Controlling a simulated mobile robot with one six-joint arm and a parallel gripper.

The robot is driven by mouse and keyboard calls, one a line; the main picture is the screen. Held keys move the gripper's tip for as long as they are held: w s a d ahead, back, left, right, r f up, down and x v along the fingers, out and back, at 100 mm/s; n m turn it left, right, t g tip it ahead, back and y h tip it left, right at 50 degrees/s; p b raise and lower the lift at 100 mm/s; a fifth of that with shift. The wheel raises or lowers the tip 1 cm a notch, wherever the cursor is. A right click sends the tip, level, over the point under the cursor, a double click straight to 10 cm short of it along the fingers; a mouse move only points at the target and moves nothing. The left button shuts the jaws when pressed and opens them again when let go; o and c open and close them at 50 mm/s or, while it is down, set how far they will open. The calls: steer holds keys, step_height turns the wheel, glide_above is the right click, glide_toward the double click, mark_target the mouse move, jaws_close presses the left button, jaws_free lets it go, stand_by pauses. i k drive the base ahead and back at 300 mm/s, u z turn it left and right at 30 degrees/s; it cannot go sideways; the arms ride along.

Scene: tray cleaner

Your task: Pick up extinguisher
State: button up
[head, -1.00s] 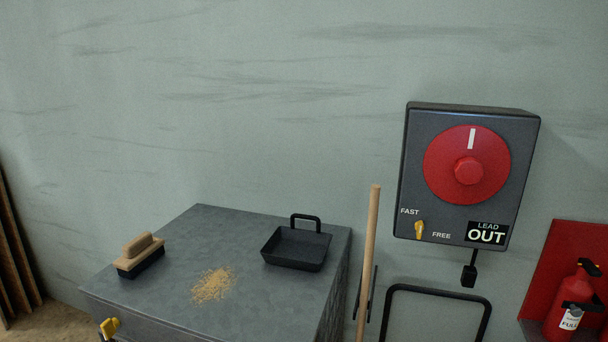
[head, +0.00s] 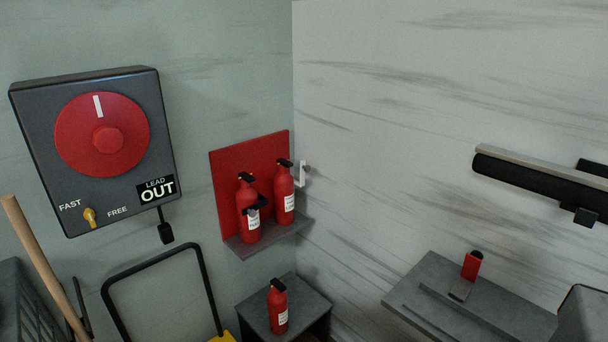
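Three red extinguishers with black tops show in the head view. A left one (head: 248,212) and a right one (head: 284,196) stand upright side by side on a grey shelf (head: 262,243) with a red backboard (head: 232,172). A third extinguisher (head: 279,308) stands upright on a grey block (head: 312,312) below the shelf. Each carries a pale label; the lettering is too small to read. My gripper is not in view.
A dark control box (head: 60,185) with a red dial hangs on the left wall. A wooden pole (head: 40,262) and a black tubular handle (head: 150,262) stand below it. At right are a grey bench (head: 415,290) with a small red object (head: 471,266) and a black cylinder (head: 530,174) on the wall.

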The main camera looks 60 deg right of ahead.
mark_target(283, 187)
steer(key=z, duration=4.85)
steer(key=i, duration=0.1)
steer(key=u, duration=3)
steer(key=k, duration=0.95)
steer(key=u, duration=0.15)
steer(key=i, duration=0.8)
steer(key=z, duration=0.05)
